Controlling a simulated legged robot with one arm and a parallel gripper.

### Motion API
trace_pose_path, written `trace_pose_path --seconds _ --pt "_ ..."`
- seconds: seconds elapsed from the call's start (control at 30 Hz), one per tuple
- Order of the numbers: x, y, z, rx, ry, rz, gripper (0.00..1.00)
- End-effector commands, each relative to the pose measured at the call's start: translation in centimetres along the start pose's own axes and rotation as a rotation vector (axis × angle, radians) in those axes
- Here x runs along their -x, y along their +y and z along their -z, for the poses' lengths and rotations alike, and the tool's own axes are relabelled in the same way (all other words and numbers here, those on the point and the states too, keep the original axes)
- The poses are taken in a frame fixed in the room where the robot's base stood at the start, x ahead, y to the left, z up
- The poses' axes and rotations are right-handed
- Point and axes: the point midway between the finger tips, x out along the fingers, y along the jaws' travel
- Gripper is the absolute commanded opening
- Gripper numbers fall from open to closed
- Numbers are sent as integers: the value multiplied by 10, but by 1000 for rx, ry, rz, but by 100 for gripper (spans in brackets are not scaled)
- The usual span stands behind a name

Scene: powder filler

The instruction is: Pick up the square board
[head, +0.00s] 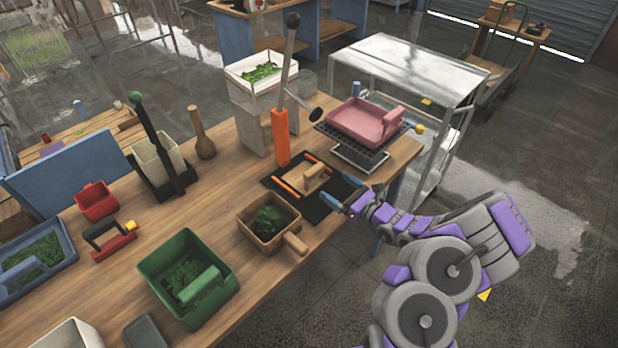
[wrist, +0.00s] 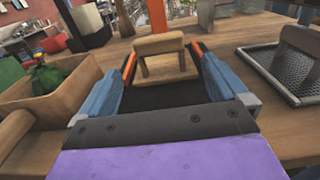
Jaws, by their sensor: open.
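The square board (head: 303,184) is light wood with a raised wooden handle. It lies on a black mat (head: 325,212) between two orange strips on the workbench. In the wrist view the board (wrist: 175,74) is straight ahead, with its handle (wrist: 160,43) standing up across the top. My gripper (head: 340,190) is open, just right of the board in the head view. In the wrist view its blue fingers are spread to the left and right, with the board between and beyond them. Nothing is held. Contact with the board cannot be told.
A wooden box of green material (head: 269,222) stands close to the left of the mat. An orange post (head: 281,135) with a tall lever rises behind it. A pink tray (head: 364,122) sits on a dark grate to the right. A green bin (head: 188,278) is at the front left.

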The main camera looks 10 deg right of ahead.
Motion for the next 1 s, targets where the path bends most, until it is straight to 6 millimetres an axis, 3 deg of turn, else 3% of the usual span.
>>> trace_pose_path --seconds 0.3,0.63,1.0 --pt "-58 -1 2 -2 -4 -5 100" --pt "-84 -2 1 -2 -3 -3 100" --pt "-129 0 5 -3 -3 -3 100"
